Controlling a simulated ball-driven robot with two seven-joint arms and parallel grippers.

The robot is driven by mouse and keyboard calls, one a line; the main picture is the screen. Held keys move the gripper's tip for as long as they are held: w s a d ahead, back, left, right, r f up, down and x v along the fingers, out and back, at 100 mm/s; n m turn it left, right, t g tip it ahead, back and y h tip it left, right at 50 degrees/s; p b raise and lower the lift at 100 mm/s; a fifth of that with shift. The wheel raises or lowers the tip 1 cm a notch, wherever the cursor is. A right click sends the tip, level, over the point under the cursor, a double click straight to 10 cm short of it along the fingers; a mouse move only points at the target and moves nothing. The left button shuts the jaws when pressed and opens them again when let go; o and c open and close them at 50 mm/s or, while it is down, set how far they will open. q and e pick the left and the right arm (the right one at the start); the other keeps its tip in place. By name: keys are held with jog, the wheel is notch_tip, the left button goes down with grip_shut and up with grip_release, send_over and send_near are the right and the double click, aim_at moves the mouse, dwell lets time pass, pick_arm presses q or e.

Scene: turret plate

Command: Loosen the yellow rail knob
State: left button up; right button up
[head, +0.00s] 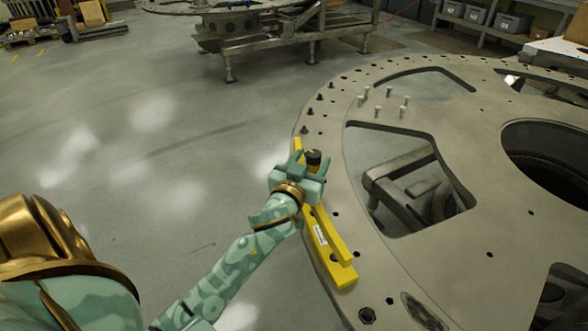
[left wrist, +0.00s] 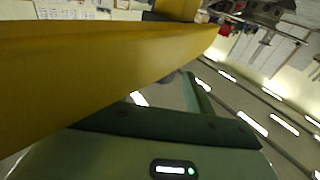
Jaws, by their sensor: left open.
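The yellow rail (head: 324,243) lies along the left rim of the large grey turret plate (head: 350,90). The gripper hides the middle of the rail and the knob's lower part. In the left wrist view the yellow rail (left wrist: 100,70) fills the upper left, close to the camera, with a green finger (left wrist: 197,95) beside it. My right gripper is not in view.
Several light pegs (head: 388,92) stand on the plate, and dark bolts (head: 306,128) line its rim. The plate has large cut-outs with a metal frame (head: 400,180) below. The floor (head: 130,140) left of the plate is clear. Another stand (head: 245,30) is at the back.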

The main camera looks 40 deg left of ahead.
pick_arm(q)
jog(key=v, duration=1.3)
jog(key=shift+s, duration=0.3)
jog(key=shift+d, duration=0.1)
